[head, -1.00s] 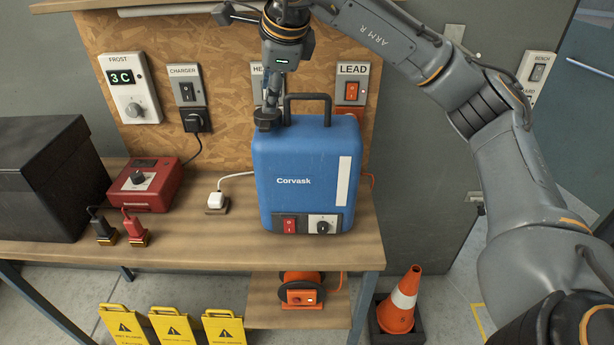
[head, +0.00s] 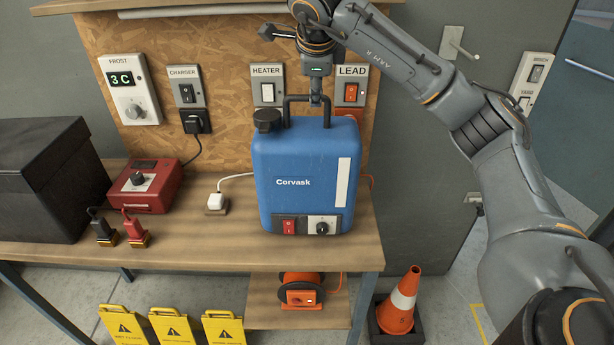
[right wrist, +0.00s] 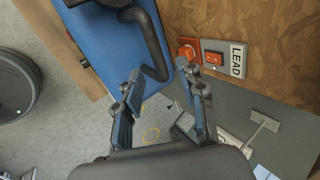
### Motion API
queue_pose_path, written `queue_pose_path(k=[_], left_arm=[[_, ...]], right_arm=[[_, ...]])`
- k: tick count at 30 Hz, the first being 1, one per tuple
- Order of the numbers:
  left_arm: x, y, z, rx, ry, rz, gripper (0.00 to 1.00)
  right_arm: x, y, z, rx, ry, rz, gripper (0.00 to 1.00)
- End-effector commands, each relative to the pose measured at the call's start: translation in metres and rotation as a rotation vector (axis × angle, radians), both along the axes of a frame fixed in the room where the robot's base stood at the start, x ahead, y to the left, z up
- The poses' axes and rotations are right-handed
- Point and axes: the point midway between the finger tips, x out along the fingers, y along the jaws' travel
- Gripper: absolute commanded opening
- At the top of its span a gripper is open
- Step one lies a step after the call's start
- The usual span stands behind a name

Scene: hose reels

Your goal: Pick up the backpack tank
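The backpack tank (head: 275,165) is blue, marked "Corvask", and stands upright on the wooden bench. It has a black cap (head: 267,121) at its top left, a black loop handle (head: 291,107), and a red switch and a dial at its lower front. My right gripper (head: 316,100) points down at the right part of the handle's top bar. In the right wrist view its fingers (right wrist: 163,92) are apart, with the handle (right wrist: 150,40) running down towards the gap between them. The tank (right wrist: 90,42) lies at upper left there. My left gripper is not in view.
A black box (head: 50,185) and a red charger unit (head: 146,186) stand left of the tank. The wall switches (head: 351,92) are just behind. An orange cone (head: 400,300) stands on the floor at right.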

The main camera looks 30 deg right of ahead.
Motion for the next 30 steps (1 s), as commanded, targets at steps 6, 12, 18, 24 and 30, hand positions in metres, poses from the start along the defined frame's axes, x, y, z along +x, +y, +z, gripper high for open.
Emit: queue_pose_path(k=[6,12,18,24,30], left_arm=[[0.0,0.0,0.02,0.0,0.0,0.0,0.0],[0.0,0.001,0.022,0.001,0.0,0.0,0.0],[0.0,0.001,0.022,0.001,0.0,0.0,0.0],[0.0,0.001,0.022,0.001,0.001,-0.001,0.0],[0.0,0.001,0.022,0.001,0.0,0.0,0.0]], right_arm=[[0.013,-0.011,-0.026,0.0,0.007,-0.002,0.4],[0.021,-0.015,-0.04,0.001,0.001,0.0,0.4],[0.021,-0.015,-0.04,0.001,0.001,0.0,0.38],[0.021,-0.015,-0.04,0.001,0.001,0.0,0.0],[0.021,-0.015,-0.04,0.001,0.002,0.0,0.0]])
